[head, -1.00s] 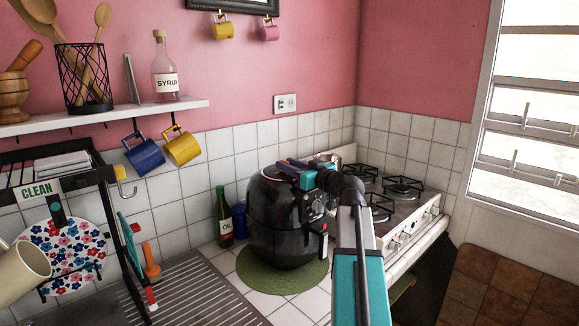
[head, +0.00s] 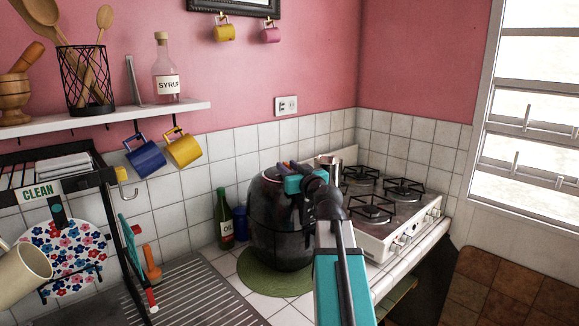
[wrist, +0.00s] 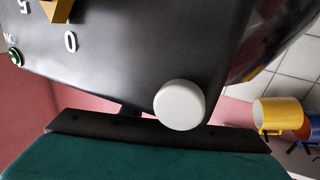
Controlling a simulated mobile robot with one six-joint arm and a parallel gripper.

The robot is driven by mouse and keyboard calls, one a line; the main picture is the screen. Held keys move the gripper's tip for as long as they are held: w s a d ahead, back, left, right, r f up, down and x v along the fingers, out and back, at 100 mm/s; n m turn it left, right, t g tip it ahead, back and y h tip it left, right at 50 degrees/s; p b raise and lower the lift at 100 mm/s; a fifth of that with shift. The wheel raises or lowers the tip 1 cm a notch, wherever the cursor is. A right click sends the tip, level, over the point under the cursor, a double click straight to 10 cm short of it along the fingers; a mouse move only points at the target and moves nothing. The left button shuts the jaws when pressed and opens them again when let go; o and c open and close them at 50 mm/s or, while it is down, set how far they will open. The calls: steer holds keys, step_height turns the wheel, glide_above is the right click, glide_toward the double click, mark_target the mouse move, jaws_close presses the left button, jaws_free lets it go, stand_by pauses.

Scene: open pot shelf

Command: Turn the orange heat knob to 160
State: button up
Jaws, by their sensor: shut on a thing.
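The black air fryer (head: 268,228) stands on the counter, and my gripper (head: 292,178) is up against its upper front. In the wrist view its dark panel (wrist: 130,60) fills the top, with a "0", a "5", an orange-yellow pointed part (wrist: 58,10) cut by the frame edge, and a round white button (wrist: 180,105). My gripper's teal and dark body (wrist: 160,150) covers the bottom. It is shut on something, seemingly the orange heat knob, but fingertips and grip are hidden. No 160 mark is readable.
The fryer sits on a green round mat (head: 262,284). A green oil bottle (head: 224,218) is close on its left, the white stove (head: 400,222) on its right. The yellow mug (head: 184,150) and blue mug (head: 146,158) hang under the shelf.

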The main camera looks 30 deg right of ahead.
steer(key=shift+a+r+m+g+h+p, duration=0.15)
steer(key=shift+m+h+p, duration=0.4)
steer(key=shift+p, duration=0.75)
steer(key=shift+a+r+m+g+h+p, duration=0.1)
steer(key=shift+m+g+h+p, duration=0.2)
steer(key=shift+h+p, duration=0.7)
steer(key=shift+w+f+m+g+h+p, duration=0.15)
steer(key=shift+m+h+p, duration=0.15)
steer(key=shift+p, duration=0.65)
steer(key=shift+s+f+m+g+h+p, duration=0.1)
steer(key=shift+m+h+p, duration=0.15)
steer(key=shift+p, duration=0.65)
steer(key=o, duration=1)
steer(key=b+v, duration=0.3)
steer(key=shift+f+b, duration=0.15)
steer(key=shift+b, duration=0.7)
steer(key=b, duration=0.4)
steer(key=shift+s+a, duration=0.2)
steer(key=shift+s, duration=0.05)
